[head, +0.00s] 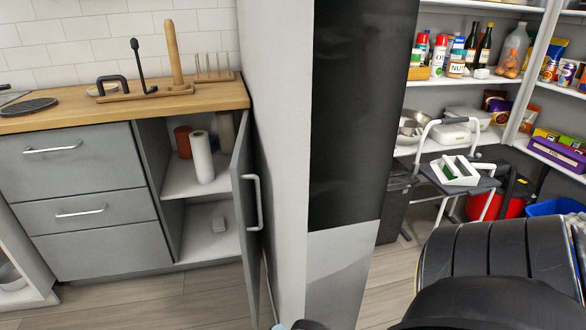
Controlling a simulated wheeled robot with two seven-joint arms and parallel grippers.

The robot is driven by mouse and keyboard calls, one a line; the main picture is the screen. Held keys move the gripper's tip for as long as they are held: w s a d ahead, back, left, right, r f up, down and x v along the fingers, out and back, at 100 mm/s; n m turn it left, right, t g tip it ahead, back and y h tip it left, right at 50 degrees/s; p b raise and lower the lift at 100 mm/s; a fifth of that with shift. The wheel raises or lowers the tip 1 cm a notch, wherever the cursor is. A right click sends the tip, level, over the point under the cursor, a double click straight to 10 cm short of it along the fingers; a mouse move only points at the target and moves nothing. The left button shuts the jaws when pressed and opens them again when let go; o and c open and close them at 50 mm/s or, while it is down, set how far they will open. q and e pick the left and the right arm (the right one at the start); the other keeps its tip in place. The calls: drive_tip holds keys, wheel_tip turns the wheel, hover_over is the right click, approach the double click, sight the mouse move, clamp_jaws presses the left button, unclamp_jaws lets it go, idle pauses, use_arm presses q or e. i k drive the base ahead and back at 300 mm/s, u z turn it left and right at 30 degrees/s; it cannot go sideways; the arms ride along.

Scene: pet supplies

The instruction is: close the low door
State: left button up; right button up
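The low door (243,230) is a grey cabinet door with a pale vertical bar handle (258,203). It stands wide open, swung out from the right side of the low cabinet, close beside the light wall end. Neither of my grippers can be made out. Dark parts of my own body fill the lower right, and a small piece shows at the bottom edge near the door.
Grey drawers (80,210) stand left of the opening under a wooden counter (120,105). A wall end (283,140) and tall black panel (360,110) stand right of the door. Wooden floor (170,300) in front of the cabinet is clear. Pantry shelves (480,85) are beyond.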

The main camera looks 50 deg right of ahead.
sight(247, 186)
drive_tip(key=k, duration=0.25)
drive_tip(key=z, duration=1.4)
drive_tip(key=i, duration=0.5)
drive_tip(key=u, duration=0.55)
drive_tip(key=k, duration=1.2)
drive_tip(key=u, duration=1.35)
drive_tip(key=i, duration=0.8)
drive_tip(key=z, duration=0.65)
drive_tip(key=i, duration=0.7)
drive_tip(key=z, duration=0.75)
